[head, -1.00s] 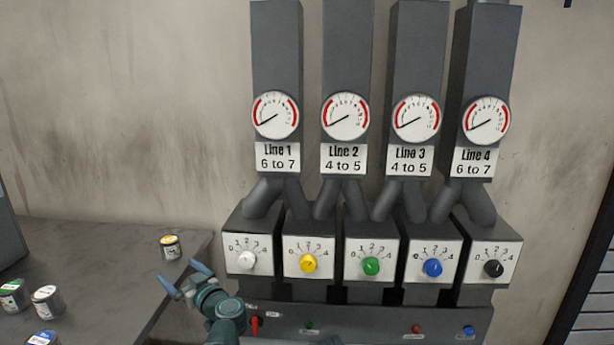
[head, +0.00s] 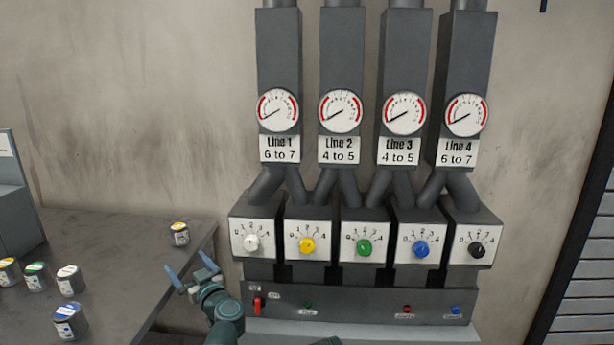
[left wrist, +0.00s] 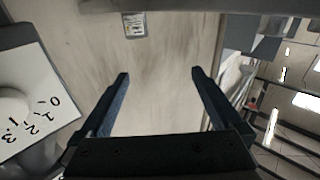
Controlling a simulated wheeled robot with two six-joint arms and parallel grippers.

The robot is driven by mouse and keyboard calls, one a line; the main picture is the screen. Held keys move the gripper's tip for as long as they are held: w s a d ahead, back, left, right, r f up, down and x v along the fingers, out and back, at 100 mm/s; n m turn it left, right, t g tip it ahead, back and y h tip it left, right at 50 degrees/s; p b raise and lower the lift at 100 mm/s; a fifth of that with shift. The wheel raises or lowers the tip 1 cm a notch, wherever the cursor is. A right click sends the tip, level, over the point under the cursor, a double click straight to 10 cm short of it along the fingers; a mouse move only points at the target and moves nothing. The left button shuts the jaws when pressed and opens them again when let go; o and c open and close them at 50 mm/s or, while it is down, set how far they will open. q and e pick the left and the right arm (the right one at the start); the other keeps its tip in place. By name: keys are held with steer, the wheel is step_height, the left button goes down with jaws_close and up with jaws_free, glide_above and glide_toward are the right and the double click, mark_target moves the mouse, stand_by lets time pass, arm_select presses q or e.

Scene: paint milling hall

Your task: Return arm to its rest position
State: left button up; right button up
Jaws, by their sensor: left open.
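My left gripper (head: 193,276) is open and empty, with its blue fingers apart, in the lower left of the head view. It is in front of the table's right edge, left of the control panel. In the left wrist view the two dark fingers (left wrist: 160,85) stand wide apart with only the wall behind them. A dial plate (left wrist: 35,90) with a white knob (left wrist: 12,105) is at the left of that view, apart from the fingers. My right gripper is in neither view.
A panel with white (head: 251,243), yellow (head: 307,245), green (head: 364,247), blue (head: 421,249) and black (head: 477,250) knobs stands ahead, under several gauges. A red switch (head: 257,305) is below. Several paint cans (head: 70,322) stand on the table (head: 120,260). The wall above it is clear.

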arm_select(q)
steer(key=w+d+f+m+t+h, duration=0.1)
steer(key=w+d+m+t+h, duration=0.1)
steer(key=d+m+h, duration=0.45)
steer(key=w+d+f+m+t+h, duration=0.2)
steer(key=d+m+h, duration=0.1)
steer(key=d+h, duration=0.6)
steer(key=s+d+f+m+g+h, duration=0.25)
steer(key=s+d+f+g, duration=0.4)
steer(key=f, duration=0.35)
steer(key=s+a+f+n+g+y, duration=0.1)
steer(key=s+a+f+g+y, duration=0.3)
steer(key=s, duration=0.4)
steer(key=s+a+f+n+g+y, duration=0.1)
steer(key=s+a+f+n+g, duration=0.1)
steer(key=s+a+f+g, duration=0.35)
steer(key=s+d+m+g+y, duration=0.2)
steer(key=s+d+m, duration=0.2)
steer(key=s+d, duration=0.7)
step_height(320, 180, up, 18)
steer(key=w+d+p, duration=0.1)
steer(key=p, duration=1.7)
steer(key=shift+d+p, duration=0.25)
steer(key=shift+p, duration=0.05)
